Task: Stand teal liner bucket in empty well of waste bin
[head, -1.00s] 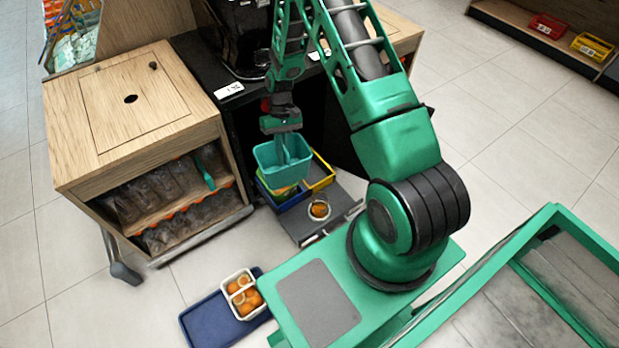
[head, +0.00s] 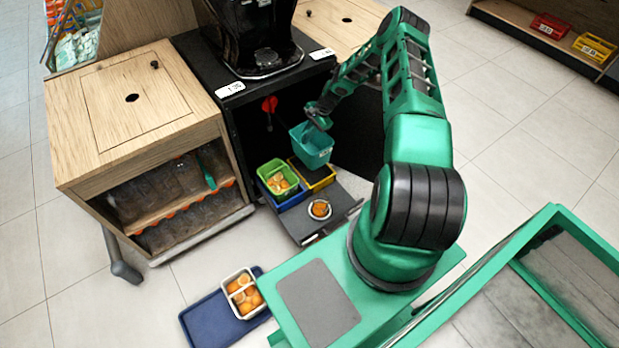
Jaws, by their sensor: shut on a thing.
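The teal liner bucket (head: 313,150) hangs upright or slightly tilted in my gripper (head: 318,117), which is shut on its rim. The bucket is in front of the dark opening under the black juicer counter, over the back of the yellow well. The waste bin stands on a pulled-out drawer and has a blue well (head: 293,199) and a yellow well (head: 319,180). A green bucket (head: 278,177) with orange pieces sits in the blue well. The yellow well looks empty where it shows; the teal bucket hides its back part. The fingertips are small and partly hidden.
A round container of orange pieces (head: 319,209) stands on the grey drawer front (head: 334,216). The black juicer (head: 257,35) stands above the opening. A wooden cabinet (head: 140,110) is at left. A white divided tray of oranges (head: 243,293) lies on a blue mat (head: 205,322).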

